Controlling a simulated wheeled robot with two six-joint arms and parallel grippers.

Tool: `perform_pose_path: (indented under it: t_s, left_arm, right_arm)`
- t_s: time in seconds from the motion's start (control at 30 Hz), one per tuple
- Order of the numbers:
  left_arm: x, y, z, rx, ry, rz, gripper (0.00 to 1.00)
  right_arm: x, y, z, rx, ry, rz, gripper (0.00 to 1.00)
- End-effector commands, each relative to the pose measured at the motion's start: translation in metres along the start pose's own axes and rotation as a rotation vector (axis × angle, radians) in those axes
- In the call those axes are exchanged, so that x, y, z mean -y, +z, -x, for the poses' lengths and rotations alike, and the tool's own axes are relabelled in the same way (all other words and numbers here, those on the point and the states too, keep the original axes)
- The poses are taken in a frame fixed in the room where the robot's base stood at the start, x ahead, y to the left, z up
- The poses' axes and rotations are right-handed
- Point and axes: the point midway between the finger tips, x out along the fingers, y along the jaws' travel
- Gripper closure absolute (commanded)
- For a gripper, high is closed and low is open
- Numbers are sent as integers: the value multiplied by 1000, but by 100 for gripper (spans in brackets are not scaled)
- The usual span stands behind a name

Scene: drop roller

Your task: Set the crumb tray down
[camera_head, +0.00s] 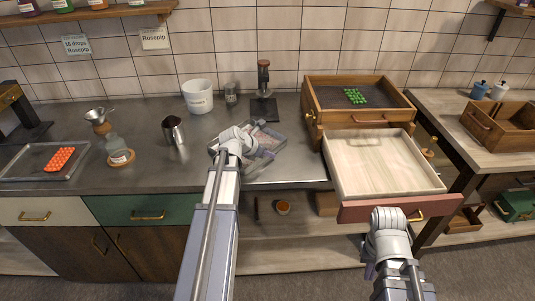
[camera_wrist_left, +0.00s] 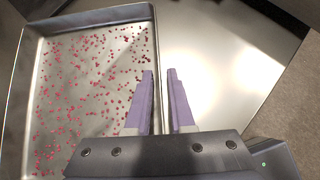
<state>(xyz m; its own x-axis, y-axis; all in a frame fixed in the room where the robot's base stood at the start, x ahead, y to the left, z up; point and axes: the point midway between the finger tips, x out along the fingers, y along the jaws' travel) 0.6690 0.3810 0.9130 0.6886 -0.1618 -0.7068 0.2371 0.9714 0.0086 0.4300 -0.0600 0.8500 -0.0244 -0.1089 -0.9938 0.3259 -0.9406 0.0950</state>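The crumb tray (camera_head: 281,137) is a shallow grey metal tray over the middle of the counter, partly covered by my left arm in the head view. In the left wrist view the tray (camera_wrist_left: 100,18) fills the left side, with many small red crumbs scattered on its floor. I cannot tell whether the tray touches the counter. My right gripper (camera_head: 370,268) is by the red drawer front, its fingers mostly hidden.
An open, empty pale drawer (camera_head: 378,167) juts out on the right. Above it sits a wooden box (camera_head: 318,100) with green pellets. A black press (camera_head: 263,108) and white bucket (camera_head: 198,97) stand behind the tray. A metal cup (camera_head: 174,131) is left; bare counter lies around it.

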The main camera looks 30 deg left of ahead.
Motion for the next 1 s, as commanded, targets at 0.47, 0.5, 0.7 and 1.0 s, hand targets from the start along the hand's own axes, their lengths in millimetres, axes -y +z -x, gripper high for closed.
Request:
perform_pose_path:
  t_s: [0.47, 0.5, 0.7, 1.0]
  left_arm:
    - [0, 4, 11, 0, 1, 1, 67]
    - [1, 5, 18, 0, 1, 1, 67]
    - [1, 6, 60, 0, 2, 1, 67]
    - [1, 5, 108, 0, 1, 1, 67]
  right_arm:
    - [-1, 1, 11, 0, 0, 0, 100]
    - [-2, 1, 16, 0, 0, 0, 100]
    - [-4, 3, 46, 0, 0, 0, 100]
    - [-8, 5, 79, 0, 0, 0, 100]
